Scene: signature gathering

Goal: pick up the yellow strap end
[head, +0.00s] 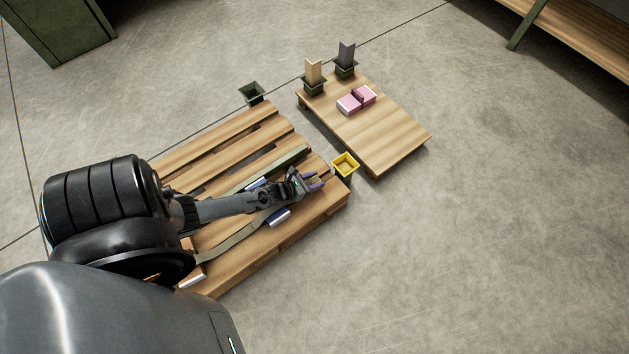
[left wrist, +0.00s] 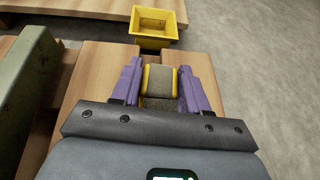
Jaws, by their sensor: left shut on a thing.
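My left gripper (head: 315,183) is over the right part of the slatted wooden pallet (head: 237,262). In the left wrist view its purple fingertips (left wrist: 162,82) are closed on the two sides of the yellow strap end (left wrist: 161,78), which has a grey-brown middle and yellow edges. In the head view the gripper mostly hides this end. A grey-brown strap (head: 232,240) lies across the pallet from the lower left toward the gripper. My right gripper is not in view.
A yellow open bin (head: 345,164) stands just beyond the gripper; it also shows in the wrist view (left wrist: 154,24). A dark green bin (head: 252,93) stands behind the pallet. Floor at right is clear.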

